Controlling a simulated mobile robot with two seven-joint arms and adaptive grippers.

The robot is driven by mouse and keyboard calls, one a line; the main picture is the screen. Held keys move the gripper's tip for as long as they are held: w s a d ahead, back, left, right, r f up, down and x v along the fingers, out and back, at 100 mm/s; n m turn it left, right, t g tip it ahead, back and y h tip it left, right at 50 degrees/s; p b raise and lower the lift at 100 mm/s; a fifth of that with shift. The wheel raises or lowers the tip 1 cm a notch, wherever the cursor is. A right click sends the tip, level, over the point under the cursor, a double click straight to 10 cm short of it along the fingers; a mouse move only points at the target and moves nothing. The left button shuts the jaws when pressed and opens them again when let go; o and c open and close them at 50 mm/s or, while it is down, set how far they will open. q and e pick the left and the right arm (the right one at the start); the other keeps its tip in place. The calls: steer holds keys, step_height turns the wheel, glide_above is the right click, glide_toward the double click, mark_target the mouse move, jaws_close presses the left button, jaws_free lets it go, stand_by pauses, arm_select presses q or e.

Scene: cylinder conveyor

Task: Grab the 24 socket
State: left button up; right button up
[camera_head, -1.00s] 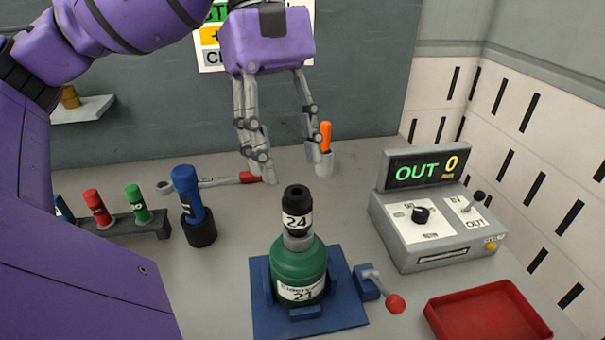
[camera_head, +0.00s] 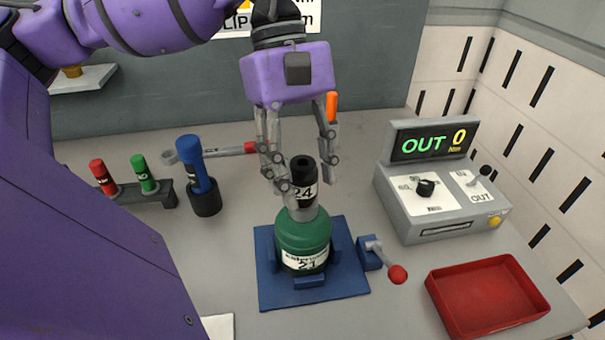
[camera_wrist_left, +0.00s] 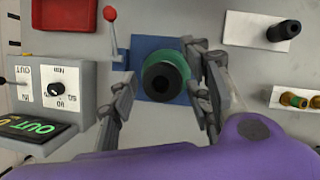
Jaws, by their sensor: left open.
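The black 24 socket (camera_head: 303,175) stands upright on top of the green cylinder (camera_head: 303,240), which sits in a blue holder (camera_head: 350,285). Its label reads 24. My left gripper (camera_head: 304,182) is open, with its fingers down around the socket, one on each side. In the left wrist view the socket (camera_wrist_left: 160,76) shows from above between the spread fingers (camera_wrist_left: 160,90), with a gap on the left side. On the right side a finger is close to the cylinder; I cannot tell whether it touches. My right gripper is not in view.
A lever with a red knob (camera_head: 397,274) stands right of the holder. A control box (camera_head: 440,205) reading OUT 0 and a red tray (camera_head: 485,295) are further right. A blue tool (camera_head: 195,170), a wrench (camera_head: 225,152) and a rack (camera_head: 150,197) are left.

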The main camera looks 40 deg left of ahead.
arm_select(q)
steer(key=shift+c, duration=0.2)
jaws_close()
steer(key=shift+r, duration=0.15)
